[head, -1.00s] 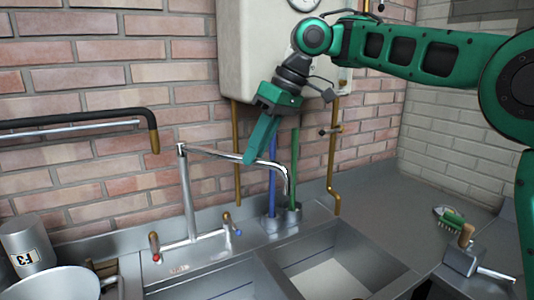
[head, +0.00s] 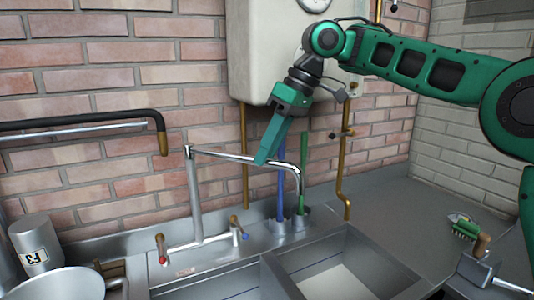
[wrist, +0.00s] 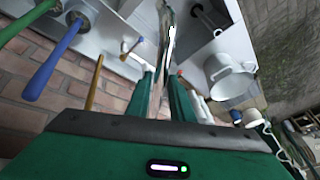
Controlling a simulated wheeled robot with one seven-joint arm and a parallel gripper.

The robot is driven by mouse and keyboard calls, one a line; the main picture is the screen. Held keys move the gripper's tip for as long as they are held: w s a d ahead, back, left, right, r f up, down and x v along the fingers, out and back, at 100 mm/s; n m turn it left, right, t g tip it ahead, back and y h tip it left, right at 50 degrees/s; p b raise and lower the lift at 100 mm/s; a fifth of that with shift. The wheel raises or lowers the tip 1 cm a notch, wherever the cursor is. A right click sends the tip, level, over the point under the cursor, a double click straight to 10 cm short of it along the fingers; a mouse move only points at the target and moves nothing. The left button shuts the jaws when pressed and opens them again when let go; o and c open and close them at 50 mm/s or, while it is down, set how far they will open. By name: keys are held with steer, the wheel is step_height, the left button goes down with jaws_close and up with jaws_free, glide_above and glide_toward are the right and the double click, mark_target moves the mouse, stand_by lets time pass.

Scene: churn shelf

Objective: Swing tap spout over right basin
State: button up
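The chrome tap spout (head: 225,154) runs right from the top of its riser (head: 195,195), then bends down at its right end. Its tip hangs near the left edge of the right basin (head: 350,280). The left basin (head: 225,290) lies below the riser. My gripper (head: 262,162) points down at the spout's right half, its fingertips against or just in front of the tube. In the wrist view the fingers (wrist: 160,80) stand a small gap apart, with the shiny spout (wrist: 170,35) running to the tips. I cannot tell whether they clamp it.
A blue rod (head: 281,185) and a green rod (head: 304,170) stand close behind the spout. Brass pipes (head: 345,160) and a white wall unit (head: 275,50) are behind. A pot (head: 60,285) is at left, a green brush (head: 465,228) at right.

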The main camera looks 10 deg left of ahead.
steer(key=shift+o, duration=1.3)
steer(key=shift+r, duration=0.1)
steer(key=shift+d, duration=0.1)
steer(key=v, duration=1)
steer(key=shift+d+r, duration=0.15)
steer(key=shift+r, duration=0.1)
steer(key=shift+w, duration=0.15)
steer(key=shift+c, duration=0.4)
